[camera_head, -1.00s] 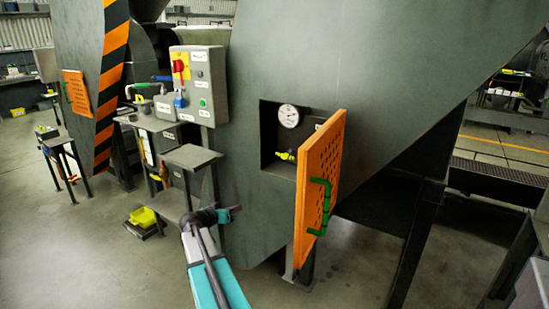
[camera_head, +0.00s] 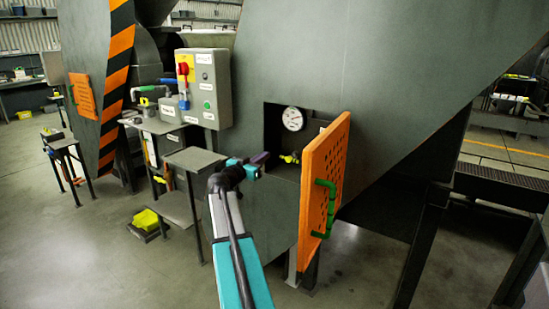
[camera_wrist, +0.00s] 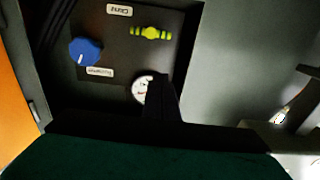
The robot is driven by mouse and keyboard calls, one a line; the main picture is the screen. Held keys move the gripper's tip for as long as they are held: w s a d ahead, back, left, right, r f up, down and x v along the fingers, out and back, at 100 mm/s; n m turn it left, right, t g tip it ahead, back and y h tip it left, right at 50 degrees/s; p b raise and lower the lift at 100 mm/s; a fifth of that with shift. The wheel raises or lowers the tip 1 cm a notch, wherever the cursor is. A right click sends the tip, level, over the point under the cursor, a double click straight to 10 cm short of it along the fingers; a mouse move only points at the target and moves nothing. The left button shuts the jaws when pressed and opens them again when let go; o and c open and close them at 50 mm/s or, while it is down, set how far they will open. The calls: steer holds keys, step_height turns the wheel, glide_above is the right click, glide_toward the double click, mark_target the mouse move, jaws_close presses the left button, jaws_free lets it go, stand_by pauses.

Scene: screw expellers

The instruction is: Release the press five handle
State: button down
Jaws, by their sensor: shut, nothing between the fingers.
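An orange perforated door (camera_head: 318,185) stands swung open on a grey machine, with a green handle (camera_head: 323,208) on its outer face. I see no marking that tells which handle is the press five one. My gripper (camera_head: 264,158) is at the recess's left edge, away from the green handle. Its fingers look shut and empty. In the wrist view the dark fingers (camera_wrist: 163,100) partly cover the gauge (camera_wrist: 140,91) and appear apart from the valve handle.
A blue knob (camera_wrist: 85,52) and small labels sit in the recess. A grey control box (camera_head: 207,88) with a red switch stands left of my arm, above a small grey table (camera_head: 194,159). The open door bounds the recess on the right.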

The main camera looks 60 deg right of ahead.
steer(key=p, duration=0.2)
glide_above(291, 158)
steer(key=w+a, duration=0.4)
steer(key=a, duration=0.1)
steer(key=shift+d+f+p, duration=0.1)
steer(key=shift+d+f, duration=0.15)
steer(key=shift+f, duration=0.4)
steer(key=shift+d+f+p, duration=0.1)
steer(key=shift+d+f, duration=0.15)
steer(key=shift+f, duration=0.35)
steer(key=shift+d+f+p, duration=0.1)
steer(key=shift+d+f, duration=0.15)
steer(key=shift+f, duration=0.4)
steer(key=shift+w+a, duration=0.1)
steer(key=shift+w, duration=0.05)
steer(key=shift+w+f+b, duration=0.1)
steer(key=shift+b, duration=0.2)
steer(key=shift+s+n, duration=0.2)
steer(key=shift+n, duration=0.2)
